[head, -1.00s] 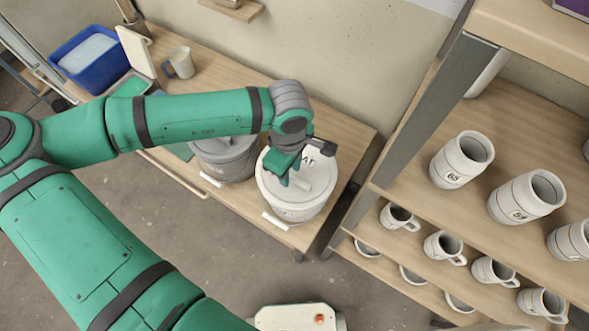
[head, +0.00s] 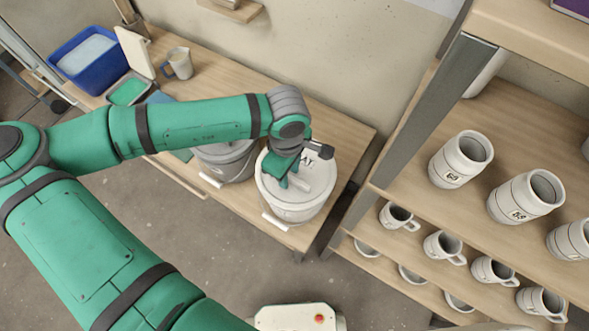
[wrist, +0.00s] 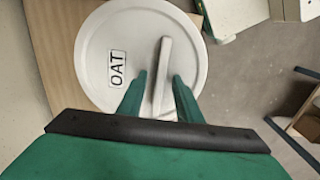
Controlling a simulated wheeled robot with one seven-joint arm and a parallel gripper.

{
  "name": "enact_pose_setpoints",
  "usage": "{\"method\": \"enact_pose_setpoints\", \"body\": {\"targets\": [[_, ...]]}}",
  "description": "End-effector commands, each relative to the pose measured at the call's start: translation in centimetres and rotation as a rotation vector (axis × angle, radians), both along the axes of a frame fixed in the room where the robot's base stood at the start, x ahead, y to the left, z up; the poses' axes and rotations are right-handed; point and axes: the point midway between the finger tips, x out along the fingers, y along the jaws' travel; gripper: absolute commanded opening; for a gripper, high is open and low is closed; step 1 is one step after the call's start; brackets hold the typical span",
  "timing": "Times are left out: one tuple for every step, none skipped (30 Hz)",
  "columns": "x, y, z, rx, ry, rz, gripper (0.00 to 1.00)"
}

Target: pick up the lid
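The white lid (wrist: 100,50) with an OAT label sits on the white bucket (head: 290,209) at the bench's right end. It also shows in the head view (head: 322,176). A raised bar handle (wrist: 163,72) runs across the lid. My gripper (wrist: 158,82) is over the lid, its green fingers on either side of the handle. The fingers look open, with a gap between them and the handle. How far the tips are above the lid is hard to tell. In the head view, my wrist hides part of the lid and handle.
A grey bucket (head: 228,162) stands close to the left of the white one. A shelf post (head: 430,110) and shelves with several pale mugs (head: 461,160) are to the right. A beige jug (head: 179,63) and a blue tub (head: 92,52) are at the back left.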

Motion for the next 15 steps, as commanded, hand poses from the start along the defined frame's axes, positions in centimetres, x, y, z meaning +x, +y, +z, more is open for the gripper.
{"method": "enact_pose_setpoints", "body": {"targets": [[0.01, -0.03, 0.00, 0.000, 0.000, -0.001, 0.32], [0.01, -0.03, 0.01, 0.000, 0.000, -0.001, 0.32], [0.01, -0.05, 0.01, 0.000, 0.000, -0.001, 0.32], [0.01, -0.06, 0.01, 0.000, 0.000, -0.001, 0.32], [0.01, -0.06, 0.01, 0.000, 0.000, -0.001, 0.32], [0.01, -0.06, 0.01, 0.000, 0.000, -0.001, 0.25], [0.01, -0.06, 0.01, 0.000, 0.000, -0.001, 0.18], [0.01, -0.06, 0.01, 0.000, 0.000, -0.001, 0.10], [0.01, -0.06, 0.01, 0.000, 0.000, -0.001, 0.01], [0.01, -0.06, 0.01, 0.000, 0.000, -0.001, 0.00], [0.02, -0.06, 0.02, 0.000, 0.000, -0.001, 0.00], [0.01, -0.05, 0.02, 0.000, 0.000, -0.001, 0.00], [0.02, -0.05, 0.02, -0.001, -0.001, -0.001, 0.00], [0.02, -0.04, 0.02, -0.001, -0.001, -0.001, 0.00], [0.03, -0.03, 0.02, -0.001, -0.001, -0.001, 0.00]]}}
